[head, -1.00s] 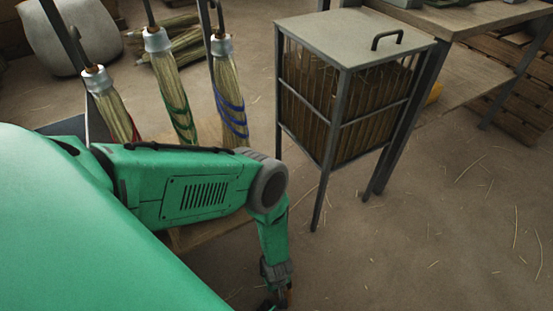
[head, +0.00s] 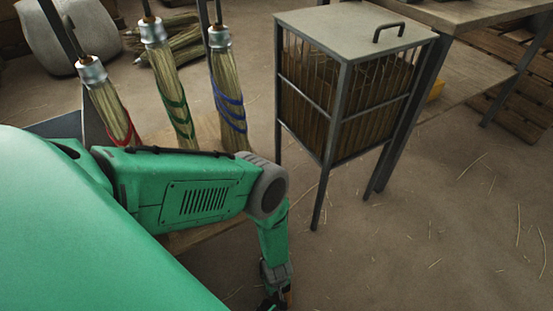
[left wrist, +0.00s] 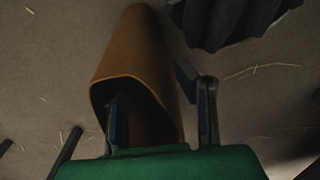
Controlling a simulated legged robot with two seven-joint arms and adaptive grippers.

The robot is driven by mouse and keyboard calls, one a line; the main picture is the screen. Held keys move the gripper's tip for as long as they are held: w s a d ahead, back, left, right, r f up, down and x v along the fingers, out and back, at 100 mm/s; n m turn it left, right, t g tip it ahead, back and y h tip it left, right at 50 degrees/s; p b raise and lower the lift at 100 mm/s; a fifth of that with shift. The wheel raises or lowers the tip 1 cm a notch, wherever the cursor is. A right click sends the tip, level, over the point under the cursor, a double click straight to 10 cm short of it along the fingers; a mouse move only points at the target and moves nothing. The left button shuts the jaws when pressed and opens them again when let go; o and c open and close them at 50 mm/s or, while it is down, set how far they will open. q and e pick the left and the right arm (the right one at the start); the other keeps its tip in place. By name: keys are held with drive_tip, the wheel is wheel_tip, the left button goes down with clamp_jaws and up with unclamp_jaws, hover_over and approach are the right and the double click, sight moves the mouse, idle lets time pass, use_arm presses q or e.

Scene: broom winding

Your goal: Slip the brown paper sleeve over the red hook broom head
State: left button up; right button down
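The broom with the red band (head: 112,110) hangs at the left in the head view, bristles down, with a grey metal collar at its top. Its lower end is hidden behind my left arm. My left gripper (head: 275,301) is at the bottom edge of the head view, well to the right of and nearer than this broom. In the left wrist view the brown sleeve (left wrist: 145,55) has its open mouth towards me. One finger of my left gripper (left wrist: 165,112) reaches into the mouth; the other is outside, to the right. Whether they grip the wall is unclear. My right gripper is not in view.
Brooms with green bands (head: 172,90) and blue bands (head: 228,90) hang beside the red one. A wire-sided bin (head: 345,85) stands to the right, next to a wooden table (head: 480,15).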

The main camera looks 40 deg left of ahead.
use_arm(q)
wheel_tip(320, 180, up, 14)
drive_tip(key=a+p, duration=0.1)
drive_tip(key=p, duration=0.7)
drive_tip(key=shift+p, duration=0.35)
